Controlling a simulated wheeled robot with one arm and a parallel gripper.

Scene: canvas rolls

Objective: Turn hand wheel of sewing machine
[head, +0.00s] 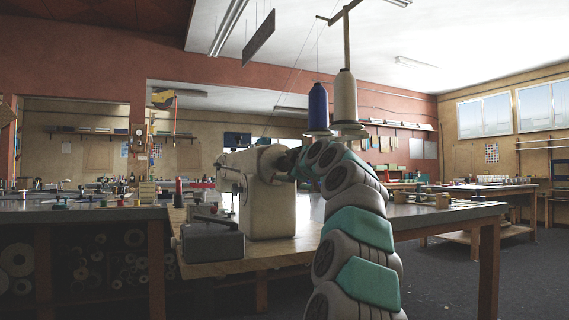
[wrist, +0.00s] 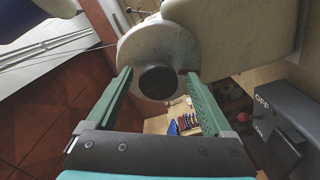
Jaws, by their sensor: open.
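The cream sewing machine (head: 268,205) stands on the wooden table in the head view. Its hand wheel (wrist: 186,48) is a pale round disc with a dark central knob (wrist: 158,82) in the wrist view. My gripper (wrist: 158,78) is open, with one green finger on each side of the knob and the fingertips close to the wheel's face. I cannot tell whether the fingers touch the wheel. In the head view my arm hides most of the wheel and the gripper. The machine's pale body (wrist: 250,35) shows behind the wheel.
A grey box (head: 212,240) sits at the table's front left; a dark box marked OFF (wrist: 285,110) is right of my gripper. Blue (head: 318,108) and white (head: 345,97) thread cones stand above the machine. Another worktable (head: 490,190) is at right, with open floor before it.

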